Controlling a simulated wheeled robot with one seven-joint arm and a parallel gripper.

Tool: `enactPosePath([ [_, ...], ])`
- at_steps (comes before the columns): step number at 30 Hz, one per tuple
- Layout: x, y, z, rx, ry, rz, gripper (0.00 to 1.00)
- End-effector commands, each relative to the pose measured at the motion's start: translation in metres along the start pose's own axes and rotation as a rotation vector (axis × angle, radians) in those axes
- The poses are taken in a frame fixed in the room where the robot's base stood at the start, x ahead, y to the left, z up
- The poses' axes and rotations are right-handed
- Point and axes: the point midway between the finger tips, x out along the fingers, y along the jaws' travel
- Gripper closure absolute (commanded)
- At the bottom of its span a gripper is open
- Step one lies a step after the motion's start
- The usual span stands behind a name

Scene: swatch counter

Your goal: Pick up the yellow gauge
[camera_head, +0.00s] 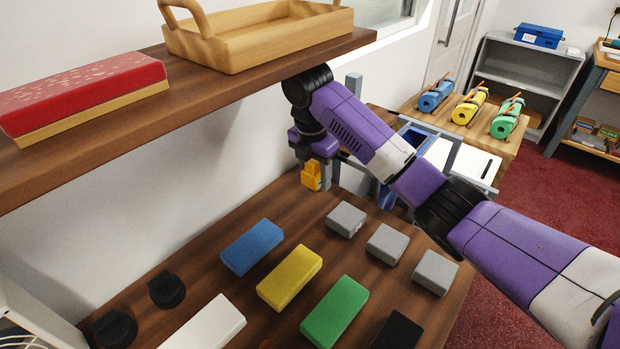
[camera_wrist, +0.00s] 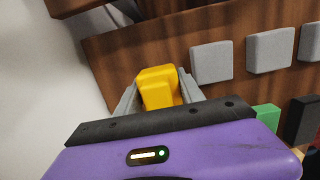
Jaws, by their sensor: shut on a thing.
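The yellow gauge (camera_wrist: 158,87) is a small yellow-orange block held between the two grey fingers of my gripper (camera_wrist: 158,100) in the wrist view. In the head view, the gauge (camera_head: 311,176) shows below my gripper (camera_head: 318,168), near the back right of the wooden counter by the wall. My gripper is shut on it. The angle does not let me tell whether the gauge touches the counter. Part of it is hidden by the fingers.
Blue (camera_head: 252,247), yellow (camera_head: 290,278) and green (camera_head: 335,311) blocks lie on the counter, with grey blocks (camera_head: 387,243) beside them. A shelf (camera_head: 200,105) overhangs the counter, holding a wooden tray (camera_head: 262,45) and a red-topped block (camera_head: 80,95). My arm reaches in from the right.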

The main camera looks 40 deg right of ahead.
Motion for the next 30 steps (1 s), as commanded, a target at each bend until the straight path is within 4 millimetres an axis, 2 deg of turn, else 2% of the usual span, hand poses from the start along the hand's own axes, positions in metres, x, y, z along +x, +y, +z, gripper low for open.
enactPosePath([
  [2, -0.006, -0.015, 0.002, 0.002, -0.001, 0.003, 1.00],
  [8, -0.005, -0.051, 0.003, 0.002, -0.003, 0.003, 1.00],
  [18, -0.002, -0.127, 0.001, 0.001, -0.001, 0.003, 1.00],
  [24, -0.001, -0.158, 0.001, 0.000, -0.001, 0.003, 1.00],
  [30, -0.001, -0.174, 0.000, -0.001, -0.001, 0.003, 1.00],
])
